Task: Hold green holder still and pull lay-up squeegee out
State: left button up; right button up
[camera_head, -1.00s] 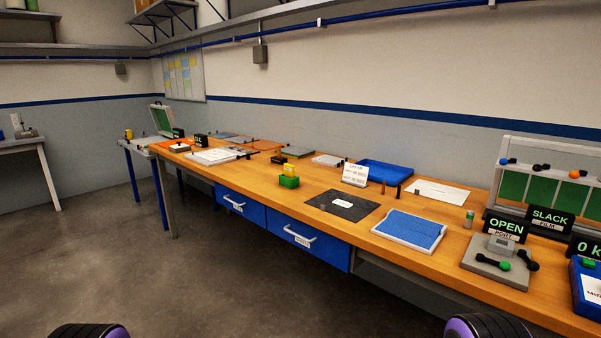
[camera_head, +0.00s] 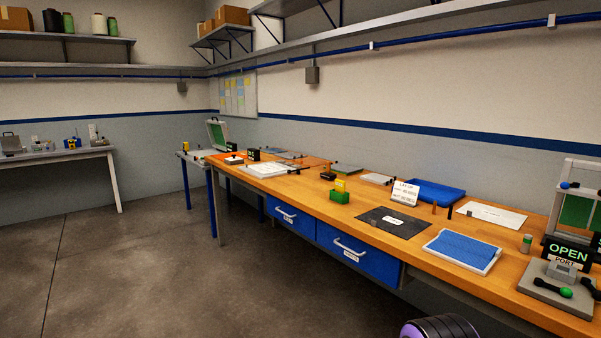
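The green holder (camera_head: 340,197) stands on the wooden bench near its front edge, about mid-length. A yellow piece (camera_head: 340,185), which looks like the lay-up squeegee, sticks up out of it; how deep it sits is hidden by the holder. Neither gripper shows. Only a purple and black part of my own arm is at the bottom edge, well short of the bench and apart from the holder.
A black mat (camera_head: 393,222) lies right of the holder, with a blue-padded tray (camera_head: 462,250) beyond it. A label card (camera_head: 406,192) and blue tray (camera_head: 436,193) stand behind. Blue drawers (camera_head: 357,256) are under the bench front. Floor (camera_head: 190,270) at left is clear.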

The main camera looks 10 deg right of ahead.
aim_at(339, 185)
jog(key=u, duration=0.55)
jog(key=i, duration=1.9)
jog(key=z, duration=1.1)
jog(key=i, duration=0.75)
jog(key=z, duration=0.85)
